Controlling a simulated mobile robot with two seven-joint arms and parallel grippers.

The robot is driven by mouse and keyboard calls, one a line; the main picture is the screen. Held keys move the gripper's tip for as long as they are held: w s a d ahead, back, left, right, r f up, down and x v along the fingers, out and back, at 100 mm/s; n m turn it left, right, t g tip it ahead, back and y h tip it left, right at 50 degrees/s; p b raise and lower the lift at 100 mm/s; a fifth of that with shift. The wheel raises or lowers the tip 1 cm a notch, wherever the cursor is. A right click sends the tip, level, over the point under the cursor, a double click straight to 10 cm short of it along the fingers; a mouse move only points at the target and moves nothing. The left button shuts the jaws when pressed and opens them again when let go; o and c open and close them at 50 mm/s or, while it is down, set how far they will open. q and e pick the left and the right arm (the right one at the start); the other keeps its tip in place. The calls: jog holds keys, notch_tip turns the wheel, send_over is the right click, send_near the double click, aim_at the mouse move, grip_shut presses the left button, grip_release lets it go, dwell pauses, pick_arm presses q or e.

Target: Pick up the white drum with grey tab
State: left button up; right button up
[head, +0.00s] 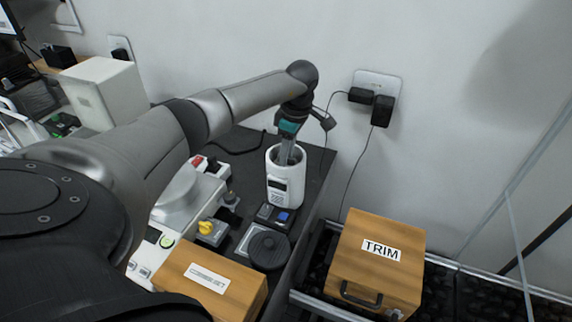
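A white drum (285,188) with a dark label stands upright on the dark table, near its back right corner. My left gripper (288,158) points down at the drum's top. Its fingers reach inside the rim, and the tips are partly hidden by the drum's front wall. I cannot make out a grey tab apart from the grey fingers, nor whether the fingers are closed on anything. My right gripper is out of view.
A weighing scale (177,203), a yellow knob (207,228), a black round lid (269,250) and a small wooden box (211,281) crowd the table left and front of the drum. A wooden TRIM box (375,262) stands right. Wall plugs (383,108) hang cables behind.

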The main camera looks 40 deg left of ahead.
pick_arm(q)
grip_shut()
dwell(0.5)
